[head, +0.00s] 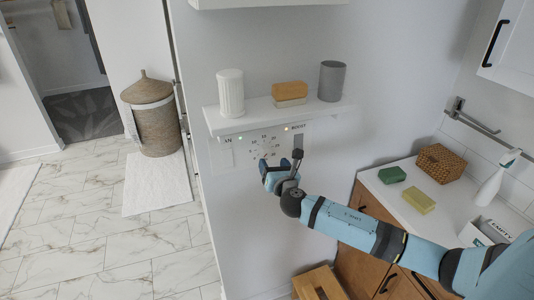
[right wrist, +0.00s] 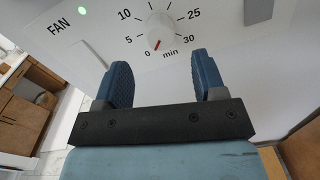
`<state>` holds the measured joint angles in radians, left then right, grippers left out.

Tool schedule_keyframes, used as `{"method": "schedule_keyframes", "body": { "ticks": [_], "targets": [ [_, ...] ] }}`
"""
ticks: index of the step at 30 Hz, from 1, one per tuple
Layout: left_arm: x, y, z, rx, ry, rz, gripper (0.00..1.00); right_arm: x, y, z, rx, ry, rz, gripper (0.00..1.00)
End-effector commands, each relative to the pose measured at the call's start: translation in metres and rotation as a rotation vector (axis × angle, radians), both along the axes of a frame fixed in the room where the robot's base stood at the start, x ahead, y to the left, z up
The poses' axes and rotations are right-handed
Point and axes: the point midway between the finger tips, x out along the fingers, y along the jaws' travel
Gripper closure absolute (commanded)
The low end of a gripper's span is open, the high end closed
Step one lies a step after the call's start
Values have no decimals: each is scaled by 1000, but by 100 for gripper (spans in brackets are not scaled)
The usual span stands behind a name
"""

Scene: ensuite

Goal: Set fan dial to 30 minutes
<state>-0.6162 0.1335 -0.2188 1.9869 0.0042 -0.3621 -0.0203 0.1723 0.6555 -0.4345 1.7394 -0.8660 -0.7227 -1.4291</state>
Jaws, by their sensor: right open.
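The fan dial (right wrist: 160,29) is a white round knob on a white wall panel, in the right wrist view. Its red pointer is at about the 0 mark. Printed numbers run from 0 at the lower left round to 30 at the lower right, with "min" below and "FAN" at the left. My right gripper (right wrist: 162,85) is open and empty, its two blue fingers below the dial and apart from it. In the head view my right gripper (head: 282,167) is in front of the panel (head: 240,150) and covers part of it. My left gripper is not in view.
A shelf (head: 280,117) juts out just above the panel, holding a white ribbed cup (head: 230,93), a sponge stack (head: 290,92) and a grey cup (head: 332,81). A counter (head: 395,190) with sponges and a woven box (head: 441,163) stands at the right. A wooden stool (head: 318,285) is below.

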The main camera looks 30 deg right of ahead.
Motion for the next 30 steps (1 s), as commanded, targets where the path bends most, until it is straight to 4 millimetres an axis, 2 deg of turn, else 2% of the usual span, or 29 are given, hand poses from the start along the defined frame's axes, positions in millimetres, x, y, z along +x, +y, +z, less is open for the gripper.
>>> {"method": "schedule_keyframes", "body": {
  "ticks": [3, 9, 21, 23, 28, 30],
  "targets": [
    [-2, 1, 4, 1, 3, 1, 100, 23, -6, 2, 1, -1, -1, 36],
    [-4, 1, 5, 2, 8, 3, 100, 47, -13, 1, 2, -1, 1, 36],
    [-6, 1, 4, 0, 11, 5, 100, 54, -15, 0, 2, 0, 1, 36],
    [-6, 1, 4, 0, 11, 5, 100, 54, -15, 0, 2, 0, 1, 48],
    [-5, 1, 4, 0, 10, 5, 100, 54, -15, 0, 2, 0, 1, 85],
    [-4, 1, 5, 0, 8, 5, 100, 54, -15, 0, 2, 0, 1, 85]
  ]
}}
